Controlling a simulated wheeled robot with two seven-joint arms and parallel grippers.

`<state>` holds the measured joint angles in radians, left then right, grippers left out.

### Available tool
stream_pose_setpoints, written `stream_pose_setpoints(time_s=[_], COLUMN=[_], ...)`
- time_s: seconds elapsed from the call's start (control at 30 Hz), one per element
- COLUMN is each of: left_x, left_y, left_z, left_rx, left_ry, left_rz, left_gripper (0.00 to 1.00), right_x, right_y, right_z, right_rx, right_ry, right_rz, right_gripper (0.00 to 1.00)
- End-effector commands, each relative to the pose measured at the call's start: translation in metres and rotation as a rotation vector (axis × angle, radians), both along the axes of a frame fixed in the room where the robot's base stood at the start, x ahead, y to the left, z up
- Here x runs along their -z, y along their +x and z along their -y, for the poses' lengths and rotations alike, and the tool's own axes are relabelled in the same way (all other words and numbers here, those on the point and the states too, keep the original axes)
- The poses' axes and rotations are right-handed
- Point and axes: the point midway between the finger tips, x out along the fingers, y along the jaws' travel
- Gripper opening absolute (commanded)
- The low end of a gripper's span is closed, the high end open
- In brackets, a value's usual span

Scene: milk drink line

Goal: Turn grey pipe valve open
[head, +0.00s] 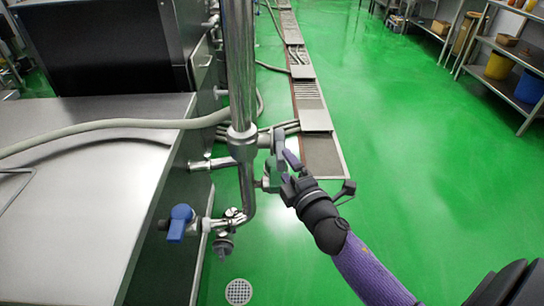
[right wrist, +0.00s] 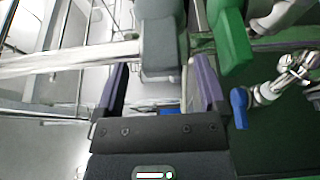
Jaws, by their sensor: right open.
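The grey pipe valve (head: 279,142) has a flat grey handle and sits on the right side of the upright steel pipe (head: 240,75) in the head view. In the right wrist view the grey handle (right wrist: 162,45) hangs down, with its lower end between my fingertips. My right gripper (head: 287,169) is open, with its two purple fingers (right wrist: 160,67) on either side of that handle end. I cannot tell whether either finger touches it. The fingers partly hide the valve in the head view. My left gripper is not in view.
A green valve handle (head: 272,174) is just below the grey one, close to my right finger in the wrist view (right wrist: 231,35). A blue-handled valve (head: 180,222) is lower left. A steel table (head: 70,240) fills the left. The green floor (head: 400,150) is open to the right.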

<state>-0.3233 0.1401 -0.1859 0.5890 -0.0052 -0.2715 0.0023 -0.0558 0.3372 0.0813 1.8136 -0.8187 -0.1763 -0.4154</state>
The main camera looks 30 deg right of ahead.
Motion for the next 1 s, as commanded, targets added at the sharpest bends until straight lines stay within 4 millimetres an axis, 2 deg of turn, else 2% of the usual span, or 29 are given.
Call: stream_pose_setpoints(time_s=[0.1, 0.23, 0.57, 0.9, 1.0], left_x=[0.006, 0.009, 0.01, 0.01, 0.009], left_y=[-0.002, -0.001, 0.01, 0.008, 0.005], left_z=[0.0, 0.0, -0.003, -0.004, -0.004], left_rx=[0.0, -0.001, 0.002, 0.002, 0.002], left_ry=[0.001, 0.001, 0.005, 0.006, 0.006], left_rz=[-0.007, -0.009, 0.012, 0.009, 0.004], left_gripper=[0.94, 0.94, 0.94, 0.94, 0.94], right_x=[0.002, 0.002, 0.001, 0.001, 0.001], right_y=[0.022, 0.036, 0.041, 0.04, 0.04], right_z=[0.004, 0.005, 0.006, 0.006, 0.006], right_rx=[0.0, -0.001, 0.001, 0.0, 0.0], right_ry=[0.0, 0.003, 0.004, 0.005, 0.005], right_rz=[-0.001, -0.002, -0.002, -0.003, -0.003], right_gripper=[0.91, 0.91, 0.89, 0.17, 0.0])
